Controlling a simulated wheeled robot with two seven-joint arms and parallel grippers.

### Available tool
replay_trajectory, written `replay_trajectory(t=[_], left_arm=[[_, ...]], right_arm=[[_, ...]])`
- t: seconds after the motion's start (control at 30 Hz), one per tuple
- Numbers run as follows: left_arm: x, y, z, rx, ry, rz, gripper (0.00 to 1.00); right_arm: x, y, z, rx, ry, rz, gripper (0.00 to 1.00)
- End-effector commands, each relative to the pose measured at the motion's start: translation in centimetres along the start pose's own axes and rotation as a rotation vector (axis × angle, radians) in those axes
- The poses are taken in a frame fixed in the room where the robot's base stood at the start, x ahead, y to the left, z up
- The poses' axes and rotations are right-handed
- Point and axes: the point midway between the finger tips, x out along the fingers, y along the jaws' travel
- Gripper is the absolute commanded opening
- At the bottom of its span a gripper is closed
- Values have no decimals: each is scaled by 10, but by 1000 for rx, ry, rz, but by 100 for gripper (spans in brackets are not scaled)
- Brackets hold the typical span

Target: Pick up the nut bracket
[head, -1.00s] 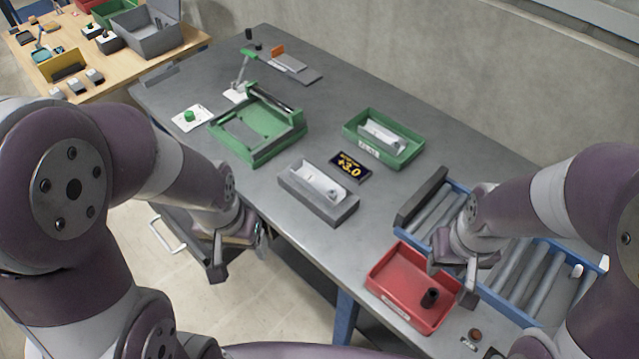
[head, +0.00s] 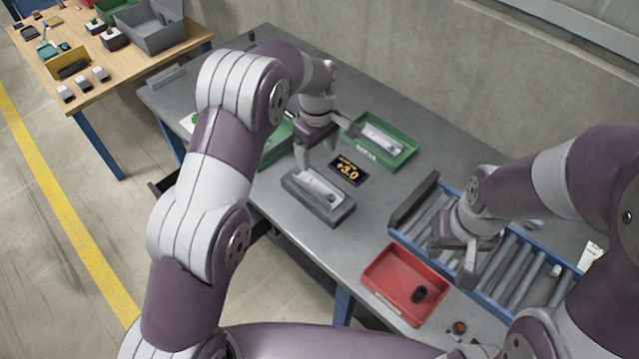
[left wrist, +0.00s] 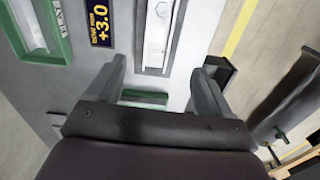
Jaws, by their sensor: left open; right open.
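A silver channel-shaped bracket (head: 318,188) with a small nut-like fitting lies in a grey block holder (head: 331,213) on the grey bench. It also shows in the left wrist view (left wrist: 156,38), at top centre. A similar bracket (head: 381,139) lies in a green tray (head: 400,160); I cannot tell by name which is the nut bracket. My left gripper (head: 326,148) is open and empty above the bench, beyond the grey holder. In the left wrist view, its fingers (left wrist: 160,78) point towards the holder's end. My right gripper (head: 454,264) is open above the roller conveyor's near end.
A display reading +3.0 (head: 346,170) lies between holder and green tray. A red bin (head: 385,293) with a dark cylinder stands at the bench's front, beside the blue-railed roller conveyor (head: 512,265).

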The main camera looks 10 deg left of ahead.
Motion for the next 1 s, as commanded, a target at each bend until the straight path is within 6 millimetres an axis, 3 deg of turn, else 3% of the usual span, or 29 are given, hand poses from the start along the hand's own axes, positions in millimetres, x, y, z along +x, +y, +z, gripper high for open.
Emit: replay_trajectory(t=[0.3,0.47,0.6,0.7,0.97,1.0], left_arm=[[60,-1,0,-35,-2,-4,81],[78,0,0,-35,-2,-4,81],[102,3,-1,-34,-1,-3,81],[119,4,-2,-34,0,-1,81],[125,4,-2,-34,1,1,81],[125,4,-2,-34,1,1,68]], right_arm=[[-21,0,-3,0,1,0,43],[-30,0,-4,0,0,0,43],[-47,0,-6,0,1,0,43],[-49,0,-6,0,1,0,43],[-48,0,-6,0,0,0,43],[-48,0,-6,0,0,0,43]])
